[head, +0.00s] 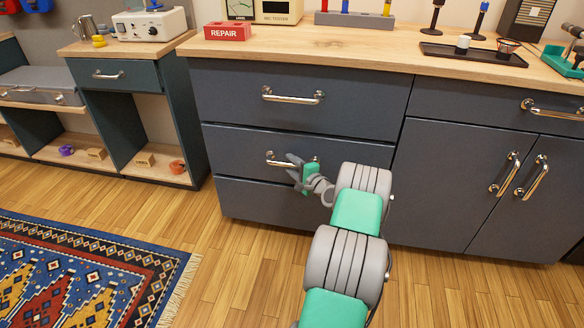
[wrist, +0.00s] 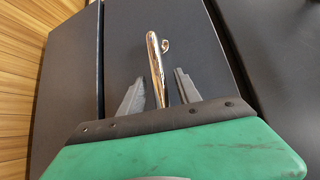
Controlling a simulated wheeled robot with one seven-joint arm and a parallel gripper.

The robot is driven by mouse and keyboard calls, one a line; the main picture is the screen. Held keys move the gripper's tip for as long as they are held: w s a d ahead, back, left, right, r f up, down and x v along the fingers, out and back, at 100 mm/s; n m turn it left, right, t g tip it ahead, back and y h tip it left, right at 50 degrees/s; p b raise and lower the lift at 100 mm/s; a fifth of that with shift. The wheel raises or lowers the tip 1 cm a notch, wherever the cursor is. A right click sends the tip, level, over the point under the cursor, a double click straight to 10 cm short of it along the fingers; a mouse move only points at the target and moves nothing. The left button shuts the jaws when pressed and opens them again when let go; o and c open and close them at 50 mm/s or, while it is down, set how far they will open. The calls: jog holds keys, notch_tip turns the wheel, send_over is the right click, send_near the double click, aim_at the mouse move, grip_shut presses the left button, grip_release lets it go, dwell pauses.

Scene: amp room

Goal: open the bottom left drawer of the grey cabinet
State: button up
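The grey cabinet (head: 230,99) has a stack of drawer fronts on its left side. The upper front has a chrome bar handle (head: 292,96). The front below it (head: 240,150) has another bar handle (head: 276,160), partly hidden by my gripper (head: 298,166). On the lowest grey front (head: 255,203) I see no handle; my arm covers part of it. In the wrist view, my gripper (wrist: 156,88) is open, with one finger on each side of a chrome handle (wrist: 155,60). The drawer fronts look closed. Whether the fingers touch the handle I cannot tell.
Cabinet doors with upright handles (head: 505,174) stand to the right, under a wide drawer. The wooden top (head: 330,45) holds a red REPAIR box (head: 227,31) and other items. A patterned rug (head: 80,270) lies at lower left. The wood floor before the drawers is clear.

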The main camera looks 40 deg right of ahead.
jog(key=shift+c, duration=0.4)
grip_shut()
dwell(0.9)
